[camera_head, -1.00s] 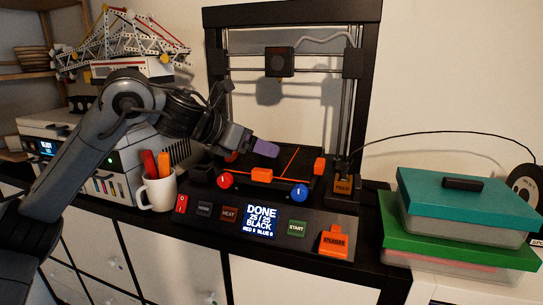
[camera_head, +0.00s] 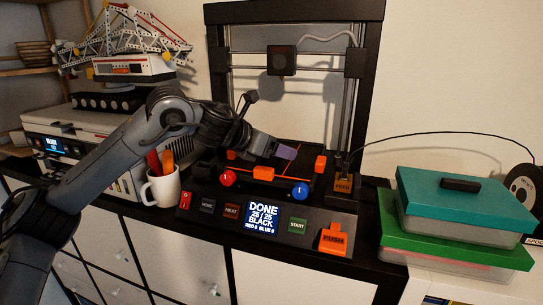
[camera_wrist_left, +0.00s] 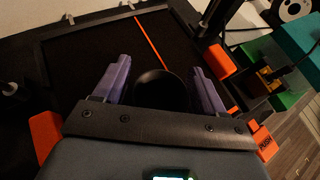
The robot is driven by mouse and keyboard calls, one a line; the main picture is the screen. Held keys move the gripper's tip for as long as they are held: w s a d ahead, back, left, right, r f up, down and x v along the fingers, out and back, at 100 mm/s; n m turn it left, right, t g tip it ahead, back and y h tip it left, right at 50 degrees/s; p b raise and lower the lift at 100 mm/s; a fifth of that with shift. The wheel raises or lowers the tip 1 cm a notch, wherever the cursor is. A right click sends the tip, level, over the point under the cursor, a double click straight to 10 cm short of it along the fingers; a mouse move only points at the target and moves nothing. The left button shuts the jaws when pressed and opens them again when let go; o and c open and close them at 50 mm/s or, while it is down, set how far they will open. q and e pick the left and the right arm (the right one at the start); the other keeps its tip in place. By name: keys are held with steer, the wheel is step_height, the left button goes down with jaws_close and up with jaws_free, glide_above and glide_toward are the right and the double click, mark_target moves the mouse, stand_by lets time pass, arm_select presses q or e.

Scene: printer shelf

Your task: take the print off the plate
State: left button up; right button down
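The print is a round black piece (camera_wrist_left: 161,91) on the dark plate (camera_wrist_left: 88,62), which has an orange line across it. In the left wrist view the print lies between the two purple fingers of my left gripper (camera_wrist_left: 160,68). The fingers are apart, with a gap visible on each side of the print. In the head view my left gripper (camera_head: 285,152) is low over the printer's plate, and I cannot make out the print there. My right gripper is not in view.
The printer's frame stands around the plate, with the print head (camera_head: 282,61) above and behind my gripper. Red (camera_head: 228,179) and blue (camera_head: 300,192) knobs sit in front. A white mug (camera_head: 161,188) stands left, and a teal-lidded box (camera_head: 465,205) is stacked at right.

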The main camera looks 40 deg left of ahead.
arm_select(q)
steer(key=c, duration=0.8)
steer(key=shift+c, duration=0.2)
steer(key=shift+r, duration=0.2)
